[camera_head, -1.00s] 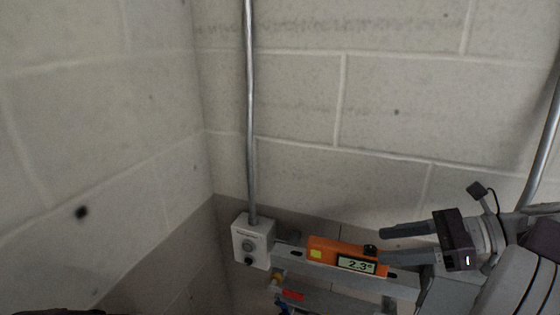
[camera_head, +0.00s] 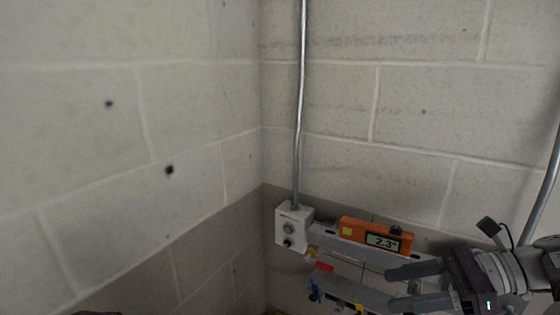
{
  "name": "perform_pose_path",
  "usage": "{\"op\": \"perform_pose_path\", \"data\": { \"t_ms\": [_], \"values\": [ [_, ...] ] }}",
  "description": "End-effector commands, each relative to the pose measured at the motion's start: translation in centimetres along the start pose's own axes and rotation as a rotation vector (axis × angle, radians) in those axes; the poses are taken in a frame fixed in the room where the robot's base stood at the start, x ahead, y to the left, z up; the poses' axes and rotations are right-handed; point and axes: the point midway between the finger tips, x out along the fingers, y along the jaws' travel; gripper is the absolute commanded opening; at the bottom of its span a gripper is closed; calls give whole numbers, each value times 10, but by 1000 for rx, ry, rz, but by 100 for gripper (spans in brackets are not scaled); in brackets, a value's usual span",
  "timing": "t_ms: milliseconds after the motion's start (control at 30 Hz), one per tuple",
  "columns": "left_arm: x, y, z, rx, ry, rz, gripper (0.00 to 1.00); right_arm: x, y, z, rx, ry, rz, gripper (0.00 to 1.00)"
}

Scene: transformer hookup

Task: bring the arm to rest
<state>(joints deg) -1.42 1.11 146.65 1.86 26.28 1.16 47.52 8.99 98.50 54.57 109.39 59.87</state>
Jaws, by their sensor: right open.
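My right gripper (camera_head: 416,286) is at the lower right, its two dark fingers apart and pointing left, with nothing between them that I can make out. It is just below and in front of an orange digital level (camera_head: 361,232) whose display reads about 2.3. The level rests on top of a grey metal rail (camera_head: 330,241). The upper finger overlaps the rail in the picture; I cannot tell whether it touches.
A white control box (camera_head: 292,229) with round knobs hangs at the rail's left end, under a vertical conduit (camera_head: 299,110). A lower rail (camera_head: 345,289) carries small red, blue and yellow parts. Another conduit (camera_head: 545,185) is at right. The block wall's corner at left is clear.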

Motion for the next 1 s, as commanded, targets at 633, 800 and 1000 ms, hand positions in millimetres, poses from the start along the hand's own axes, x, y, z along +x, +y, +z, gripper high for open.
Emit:
{"op": "perform_pose_path", "data": {
  "t_ms": [633, 800, 1000],
  "values": [
    [130, -2, 14, 0, -1, 0, 52, 208, 129, -319, -915, 689, 797, 52],
    [122, -2, 13, 0, 0, 0, 52, 188, 87, -362, -1450, 826, 911, 52],
    [122, -2, 13, 0, 0, 0, 52, 191, 56, -359, -1684, 855, 926, 52]
  ]
}}
